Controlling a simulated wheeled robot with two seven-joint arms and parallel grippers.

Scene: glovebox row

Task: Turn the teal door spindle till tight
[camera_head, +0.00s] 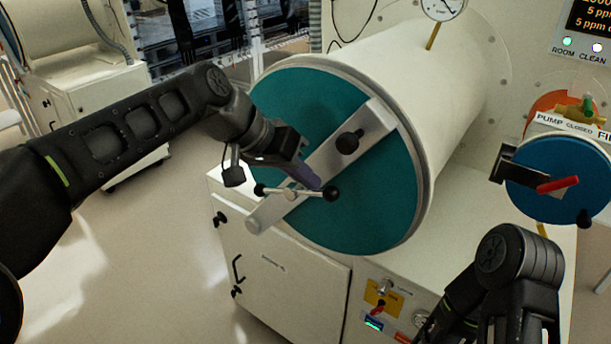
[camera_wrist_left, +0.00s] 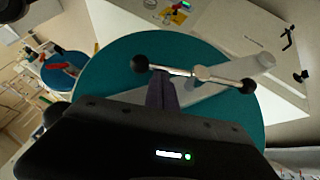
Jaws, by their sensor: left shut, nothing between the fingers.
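The teal door (camera_head: 365,215) is a round disc closing the end of a large white cylinder.
A smaller blue round door (camera_head: 555,195) with a red handle sits at the right, below a "PUMP CLOSED" label. The white cabinet (camera_head: 275,275) stands under the cylinder, with a yellow-plated valve panel (camera_head: 383,298). Open floor lies at the left.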

